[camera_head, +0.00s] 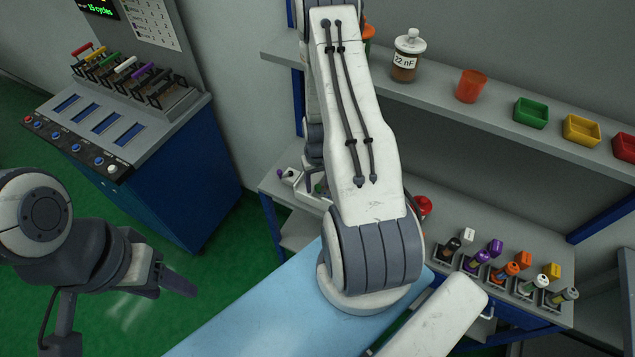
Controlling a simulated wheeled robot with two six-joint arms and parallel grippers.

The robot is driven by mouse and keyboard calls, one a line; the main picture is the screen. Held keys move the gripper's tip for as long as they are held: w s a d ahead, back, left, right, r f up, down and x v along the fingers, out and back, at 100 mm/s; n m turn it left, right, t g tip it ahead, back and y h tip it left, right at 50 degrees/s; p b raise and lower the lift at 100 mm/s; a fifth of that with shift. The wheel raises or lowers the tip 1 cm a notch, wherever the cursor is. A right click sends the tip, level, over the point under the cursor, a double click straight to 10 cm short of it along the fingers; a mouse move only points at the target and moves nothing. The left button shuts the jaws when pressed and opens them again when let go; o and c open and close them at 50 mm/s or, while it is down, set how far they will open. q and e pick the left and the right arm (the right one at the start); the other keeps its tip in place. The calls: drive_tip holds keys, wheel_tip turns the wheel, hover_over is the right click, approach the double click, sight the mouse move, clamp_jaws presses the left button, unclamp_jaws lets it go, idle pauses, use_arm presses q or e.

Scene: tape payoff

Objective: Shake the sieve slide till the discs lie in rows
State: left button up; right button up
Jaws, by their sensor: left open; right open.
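I cannot make out a sieve slide or any discs in rows in this view. My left gripper (172,281) is at the lower left, open and empty, over the green floor left of a light blue surface. My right arm fills the middle and hides much behind it. My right gripper (313,178) seems to be the dark part hanging behind that arm, over the bench's left end; it is open and mostly hidden. A small white object with a dark part (290,177) lies on the bench just left of it.
The light blue surface (250,325) is bare where seen. A blue console (115,127) with several coloured levers stands at left. A shelf (500,91) holds a "22 nF" jar (408,56), an orange cup (471,86) and coloured bins. Several coloured-topped bottles (506,271) stand on the bench.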

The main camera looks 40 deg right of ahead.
clamp_jaws()
idle(1.4)
